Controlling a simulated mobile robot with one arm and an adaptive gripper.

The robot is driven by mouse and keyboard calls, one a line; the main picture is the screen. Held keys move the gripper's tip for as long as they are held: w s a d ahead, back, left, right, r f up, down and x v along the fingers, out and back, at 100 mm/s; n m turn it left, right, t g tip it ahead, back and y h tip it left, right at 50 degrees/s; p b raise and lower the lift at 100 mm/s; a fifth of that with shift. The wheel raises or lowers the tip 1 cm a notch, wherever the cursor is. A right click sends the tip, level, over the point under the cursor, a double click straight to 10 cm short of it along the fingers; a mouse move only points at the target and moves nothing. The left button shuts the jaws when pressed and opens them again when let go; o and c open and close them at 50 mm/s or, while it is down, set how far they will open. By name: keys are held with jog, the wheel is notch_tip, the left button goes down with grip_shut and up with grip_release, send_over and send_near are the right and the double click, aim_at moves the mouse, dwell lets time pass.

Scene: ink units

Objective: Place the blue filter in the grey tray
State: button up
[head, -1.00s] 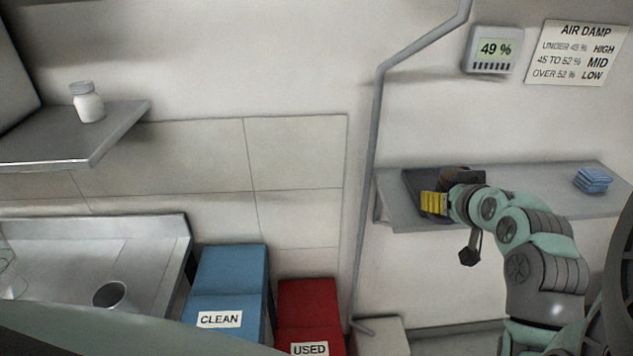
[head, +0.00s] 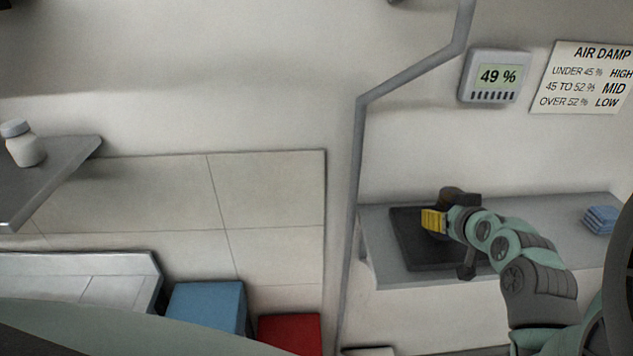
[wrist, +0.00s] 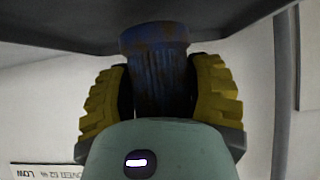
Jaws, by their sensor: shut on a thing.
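My gripper (head: 434,220) has yellow pads and is over the dark grey tray (head: 402,245), near its back part. In the wrist view, which is upside down, my gripper (wrist: 160,95) is shut on the ribbed blue filter (wrist: 160,75), with a pad on each side. The filter has brownish stains, and its far end overlaps the dark surface of the tray (wrist: 60,22). I cannot tell whether it touches the tray. In the head view the blue of the filter does not show clearly behind the gripper.
The tray lies at the left end of a grey wall shelf (head: 545,235). A pipe (head: 358,190) runs down the wall left of the shelf. A meter (head: 495,77) reads 49 %. Blue (head: 207,305) and red (head: 290,335) bins stand lower left.

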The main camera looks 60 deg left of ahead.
jog(key=shift+s+f, duration=0.15)
jog(key=shift+f, duration=0.55)
jog(key=shift+a, duration=0.1)
jog(key=shift+f+b, duration=0.2)
jog(key=shift+b, duration=0.1)
jog(key=o, duration=1.3)
jog(key=shift+r, duration=0.1)
